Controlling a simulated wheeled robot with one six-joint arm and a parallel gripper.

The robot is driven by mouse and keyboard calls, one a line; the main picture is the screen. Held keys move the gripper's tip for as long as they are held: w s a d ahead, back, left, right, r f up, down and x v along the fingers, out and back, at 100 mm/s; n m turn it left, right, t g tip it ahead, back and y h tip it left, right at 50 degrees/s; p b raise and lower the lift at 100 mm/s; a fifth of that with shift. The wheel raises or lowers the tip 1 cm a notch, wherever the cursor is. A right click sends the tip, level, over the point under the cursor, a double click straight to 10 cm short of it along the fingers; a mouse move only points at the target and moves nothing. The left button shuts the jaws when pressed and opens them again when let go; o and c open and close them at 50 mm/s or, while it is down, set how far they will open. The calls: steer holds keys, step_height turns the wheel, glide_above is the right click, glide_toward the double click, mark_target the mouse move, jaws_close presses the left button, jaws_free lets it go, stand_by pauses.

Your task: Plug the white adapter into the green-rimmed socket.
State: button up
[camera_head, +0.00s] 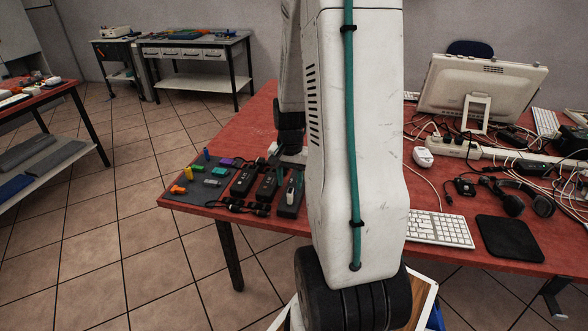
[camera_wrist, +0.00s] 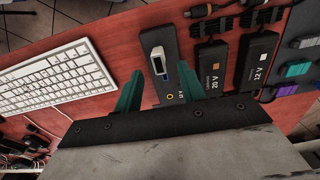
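A small whitish-grey block (camera_wrist: 158,61), which looks like the white adapter, sits on a black box (camera_wrist: 171,85) bearing a small yellow ring. It also shows in the head view (camera_head: 290,191), standing on the rightmost of the black boxes. My gripper (camera_wrist: 159,69) is open, its two green fingers apart. In the wrist view the block lies between the fingertips, with clear gaps on both sides. My arm hides most of the gripper in the head view. I cannot make out a green-rimmed socket in either view.
Black boxes marked 20 V (camera_wrist: 212,70) and 12 V (camera_wrist: 258,62) stand beside the first. A grey mat (camera_head: 190,194) holds several coloured pieces. Black cables lie along the boxes. A keyboard (camera_head: 439,229), mouse (camera_head: 422,157), headphones (camera_head: 527,201) and tangled white cables occupy the table's right side.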

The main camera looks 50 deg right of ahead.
mark_target(290, 190)
step_height(290, 190, down, 6)
steer(key=shift+r, duration=0.1)
stand_by(0.4)
jaws_close()
